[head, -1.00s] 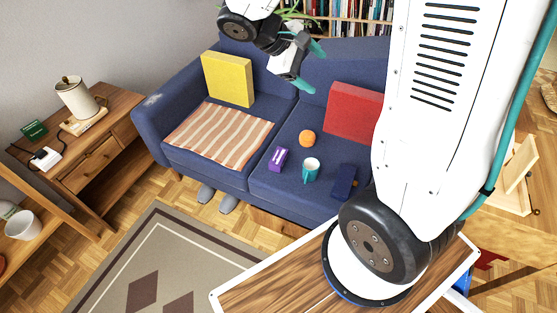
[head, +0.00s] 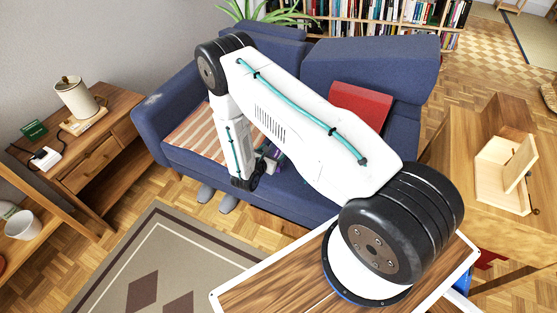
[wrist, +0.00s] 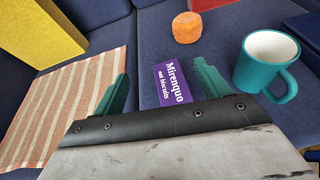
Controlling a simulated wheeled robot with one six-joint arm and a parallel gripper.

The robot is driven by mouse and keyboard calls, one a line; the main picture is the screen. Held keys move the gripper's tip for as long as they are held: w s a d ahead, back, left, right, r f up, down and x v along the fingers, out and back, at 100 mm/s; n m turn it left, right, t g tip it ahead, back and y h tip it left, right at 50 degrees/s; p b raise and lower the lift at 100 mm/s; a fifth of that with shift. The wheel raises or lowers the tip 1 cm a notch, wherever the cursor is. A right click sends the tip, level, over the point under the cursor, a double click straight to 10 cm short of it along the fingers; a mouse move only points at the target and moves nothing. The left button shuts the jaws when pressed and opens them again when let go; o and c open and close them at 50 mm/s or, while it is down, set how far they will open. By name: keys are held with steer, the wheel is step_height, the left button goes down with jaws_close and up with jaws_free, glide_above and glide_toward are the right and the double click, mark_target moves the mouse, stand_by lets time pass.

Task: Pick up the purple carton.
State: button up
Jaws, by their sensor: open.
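The purple carton (wrist: 172,82), with white lettering "Mirenquo oat biscuits", lies on the blue sofa seat in the wrist view. My gripper (wrist: 158,85) is open, its two teal fingers apart on either side of the carton's near part in that view. I cannot tell how high the fingers are above the seat, and the carton's near end is partly hidden by the gripper body. In the head view my arm covers most of the carton; only a bit of purple (head: 277,156) shows beside my gripper (head: 268,163).
A teal mug (wrist: 267,65) stands right of the carton and an orange round thing (wrist: 187,27) lies beyond it.

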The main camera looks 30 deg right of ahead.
steer(key=n+y, duration=0.1)
steer(key=n, duration=0.1)
glide_toward(279, 156)
steer(key=shift+w+d+f+t, duration=0.2)
steer(key=shift+w+d+f, duration=0.05)
steer(key=shift+d+f, duration=0.25)
steer(key=shift+w+d+f+t, duration=0.25)
steer(key=shift+d+f, duration=0.1)
steer(key=shift+f, duration=0.25)
steer(key=shift+w+d+f, duration=0.15)
steer(key=shift+d+f, duration=0.05)
steer(key=shift+f, duration=0.05)
steer(key=x, duration=0.7)
steer(key=shift+d+r, duration=0.1)
steer(key=shift+r, duration=0.2)
steer(key=c, duration=1)
